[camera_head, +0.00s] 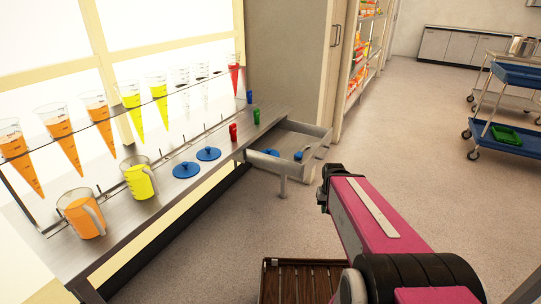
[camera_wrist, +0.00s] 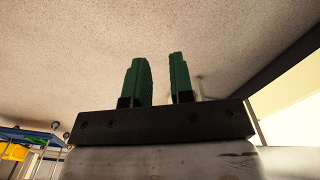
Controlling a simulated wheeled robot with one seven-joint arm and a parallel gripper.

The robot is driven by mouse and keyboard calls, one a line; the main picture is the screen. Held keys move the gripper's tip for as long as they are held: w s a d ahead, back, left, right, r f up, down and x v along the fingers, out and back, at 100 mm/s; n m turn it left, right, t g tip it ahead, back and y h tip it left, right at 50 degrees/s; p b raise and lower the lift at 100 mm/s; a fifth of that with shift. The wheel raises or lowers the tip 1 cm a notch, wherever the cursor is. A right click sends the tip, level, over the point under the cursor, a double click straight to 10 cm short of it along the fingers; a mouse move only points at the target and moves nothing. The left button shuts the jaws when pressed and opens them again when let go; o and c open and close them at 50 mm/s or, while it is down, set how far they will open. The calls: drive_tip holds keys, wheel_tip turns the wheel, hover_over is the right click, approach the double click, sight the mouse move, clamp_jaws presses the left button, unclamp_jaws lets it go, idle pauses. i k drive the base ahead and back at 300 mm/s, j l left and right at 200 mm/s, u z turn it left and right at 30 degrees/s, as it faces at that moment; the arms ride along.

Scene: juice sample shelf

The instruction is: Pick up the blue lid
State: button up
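Two round blue lids with knobs lie on the metal shelf: a nearer blue lid (camera_head: 186,170) and a farther blue lid (camera_head: 208,154), side by side and apart. More blue pieces (camera_head: 272,153) lie in the open metal drawer or tray to their right; their exact shape is hard to tell. In the wrist view my gripper (camera_wrist: 160,78) shows two green fingers with a gap between them, nothing in the gap. In the head view my arm reaches forward right of the shelf, and my gripper's fingers are not clearly seen. No lid shows in the wrist view.
On the shelf (camera_head: 158,205) stand an orange jug (camera_head: 80,216), a yellow jug (camera_head: 138,180), and red, green and blue cups. A rack holds several cones of juice above. The open metal drawer (camera_head: 300,140) juts out.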

sight(269, 151)
drive_tip(key=i+j+z, duration=0.1)
drive_tip(key=j, duration=0.55)
drive_tip(key=j+z, duration=0.1)
drive_tip(key=j, duration=0.55)
drive_tip(key=i, duration=0.05)
